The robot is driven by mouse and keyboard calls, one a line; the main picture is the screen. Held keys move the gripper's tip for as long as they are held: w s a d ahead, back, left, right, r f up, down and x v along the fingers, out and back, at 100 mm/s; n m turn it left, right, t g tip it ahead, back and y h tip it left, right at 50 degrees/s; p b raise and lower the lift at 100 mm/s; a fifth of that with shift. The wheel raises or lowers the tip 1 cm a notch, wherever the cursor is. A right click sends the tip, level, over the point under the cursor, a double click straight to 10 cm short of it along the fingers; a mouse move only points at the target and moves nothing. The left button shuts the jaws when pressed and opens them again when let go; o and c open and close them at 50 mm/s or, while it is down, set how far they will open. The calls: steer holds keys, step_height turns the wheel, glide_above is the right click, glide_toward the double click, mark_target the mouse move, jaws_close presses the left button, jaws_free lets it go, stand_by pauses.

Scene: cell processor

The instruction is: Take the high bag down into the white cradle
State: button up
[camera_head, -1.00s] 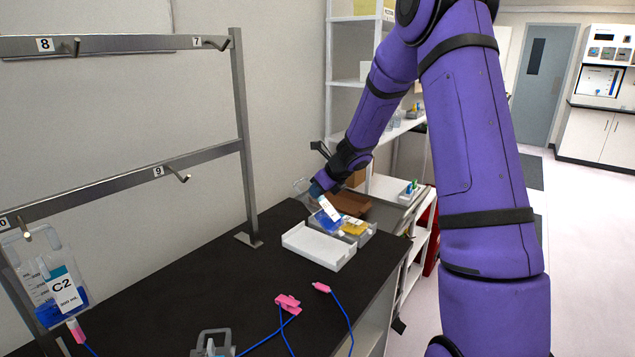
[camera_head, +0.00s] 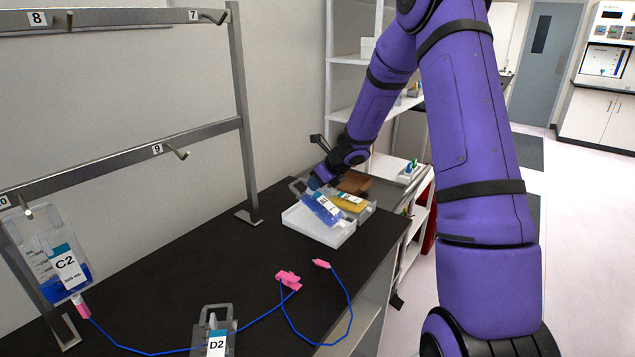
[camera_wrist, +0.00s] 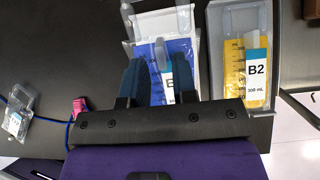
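A bag of blue liquid (camera_head: 322,208) is tilted at the back of the white cradle (camera_head: 318,236), low over or against it; I cannot tell whether it touches. My gripper (camera_head: 315,183) is at this bag's upper end, its fingertips hard to see. In the wrist view the fingers (camera_wrist: 158,75) appear shut on the blue bag (camera_wrist: 160,52), covering much of its label.
A yellow bag B2 (camera_head: 349,200) lies in a grey tray (camera_head: 367,212) beside the cradle. Bag D2 (camera_head: 216,343) lies at the table's front. Blue tubing with pink clamps (camera_head: 288,280) crosses the black tabletop. The metal rack (camera_head: 243,120) stands left; shelves are behind.

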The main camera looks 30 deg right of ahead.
steer(key=shift+o, duration=0.9)
steer(key=v, duration=1)
steer(key=shift+s+r, duration=0.25)
steer(key=shift+r, duration=0.05)
steer(key=shift+d, duration=0.1)
steer(key=s+a+r+n+g, duration=0.2)
steer(key=s+a+r+n, duration=1.15)
steer(key=n, duration=0.25)
steer(key=s+a+r+n+h, duration=0.1)
steer(key=s+n, duration=0.6)
steer(key=s, duration=0.3)
steer(key=s+a+r+n+h, duration=0.2)
steer(key=s+n, duration=0.6)
steer(key=s, duration=0.2)
steer(key=shift+s, duration=0.3)
